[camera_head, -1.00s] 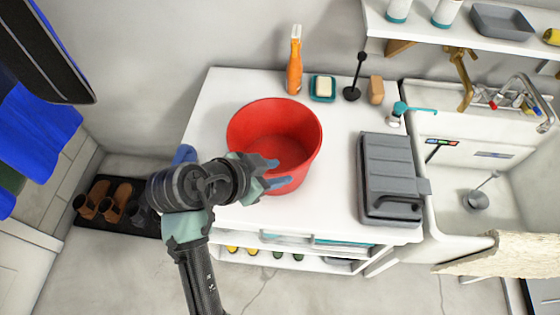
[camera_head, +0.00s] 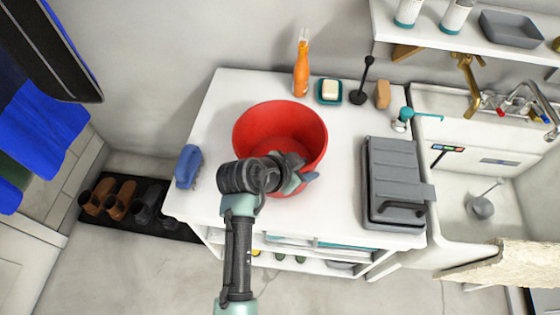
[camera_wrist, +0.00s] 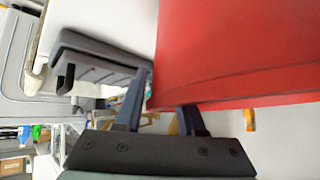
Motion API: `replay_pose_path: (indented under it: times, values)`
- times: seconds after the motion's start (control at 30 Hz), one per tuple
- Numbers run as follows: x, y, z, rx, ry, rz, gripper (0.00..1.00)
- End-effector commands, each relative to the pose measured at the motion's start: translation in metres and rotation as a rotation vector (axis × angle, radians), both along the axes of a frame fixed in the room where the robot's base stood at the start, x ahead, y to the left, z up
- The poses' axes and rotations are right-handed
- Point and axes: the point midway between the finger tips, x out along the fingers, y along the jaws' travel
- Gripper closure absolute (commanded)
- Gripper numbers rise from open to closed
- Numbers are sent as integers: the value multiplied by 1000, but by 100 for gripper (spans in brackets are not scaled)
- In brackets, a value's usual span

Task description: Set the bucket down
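The red bucket (camera_head: 280,120) stands upright on the white counter top (camera_head: 215,125), left of the grey case. My gripper (camera_head: 302,171) is at the bucket's front right rim in the head view. In the wrist view the red bucket wall (camera_wrist: 240,50) fills the upper right. My gripper's two fingers (camera_wrist: 161,95) show with a clear gap between them. The tip of the right finger is hidden behind the bucket's edge, and the left finger lies beside it. Whether either finger touches the wall cannot be told.
A grey case (camera_head: 392,180) stands right of the bucket. An orange bottle (camera_head: 301,68), a soap dish (camera_head: 329,92) and a black plunger (camera_head: 361,85) stand behind. A blue brush (camera_head: 188,167) lies at the left. A sink (camera_head: 480,180) is at the right.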

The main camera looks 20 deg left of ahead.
Motion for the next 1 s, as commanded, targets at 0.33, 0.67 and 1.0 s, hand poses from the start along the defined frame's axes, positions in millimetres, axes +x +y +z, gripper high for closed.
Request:
replay_pose_path:
  times: [0.33, 0.67, 1.0]
  values:
    - [0, 0, 1, 0, -1, 0, 100]
    - [0, 0, 1, 0, -1, 0, 100]
    - [0, 0, 1, 0, -1, 0, 100]
